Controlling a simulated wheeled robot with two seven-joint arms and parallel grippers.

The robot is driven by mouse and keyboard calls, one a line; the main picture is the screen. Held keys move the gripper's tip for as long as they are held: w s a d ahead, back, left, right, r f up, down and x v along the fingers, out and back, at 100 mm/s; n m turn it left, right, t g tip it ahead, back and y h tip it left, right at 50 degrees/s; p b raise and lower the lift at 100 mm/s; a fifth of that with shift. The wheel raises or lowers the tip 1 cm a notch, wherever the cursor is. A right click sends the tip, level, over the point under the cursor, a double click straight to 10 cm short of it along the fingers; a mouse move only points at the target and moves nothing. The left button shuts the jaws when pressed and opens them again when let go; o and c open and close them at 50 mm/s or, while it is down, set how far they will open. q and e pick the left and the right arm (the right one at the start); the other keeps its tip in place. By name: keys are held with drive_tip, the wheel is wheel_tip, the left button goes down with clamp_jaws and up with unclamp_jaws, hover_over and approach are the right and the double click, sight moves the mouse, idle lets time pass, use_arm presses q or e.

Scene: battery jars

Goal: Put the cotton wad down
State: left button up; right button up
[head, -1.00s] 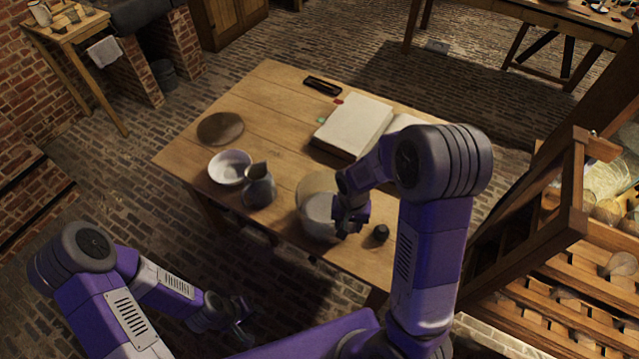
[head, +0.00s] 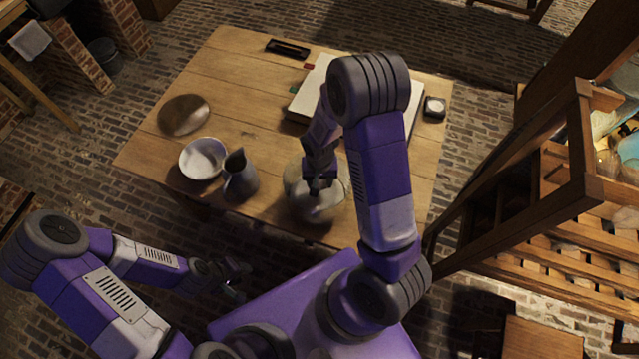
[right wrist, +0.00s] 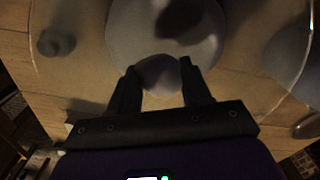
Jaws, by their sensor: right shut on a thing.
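My right gripper (head: 318,186) is over the near part of the wooden table, above a pale round vessel (head: 322,212). In the right wrist view its two fingers (right wrist: 158,80) are closed on a greyish, rounded wad (right wrist: 158,72), which I take to be the cotton wad. In the head view the wad cannot be told apart from the gripper and vessel. Beyond the fingertips the wrist view shows a larger pale round shape with a dark shadow on it; whether the wad touches it I cannot tell. My left gripper (head: 236,280) hangs low, off the table; its jaws are too small to read.
On the wooden table (head: 235,75) are a grey jug (head: 240,176) and white bowl (head: 203,158) to the left, a round disc (head: 184,115), an open book (head: 307,95), a dark tray (head: 288,49) and a small square item (head: 434,107). A wooden rack (head: 545,230) stands right.

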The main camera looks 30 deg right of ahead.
drive_tip(key=shift+f, duration=0.95)
drive_tip(key=shift+w+f, duration=0.1)
drive_tip(key=shift+f, duration=0.2)
drive_tip(key=shift+f+b, duration=0.15)
drive_tip(key=shift+b, duration=0.2)
drive_tip(key=o, duration=0.9)
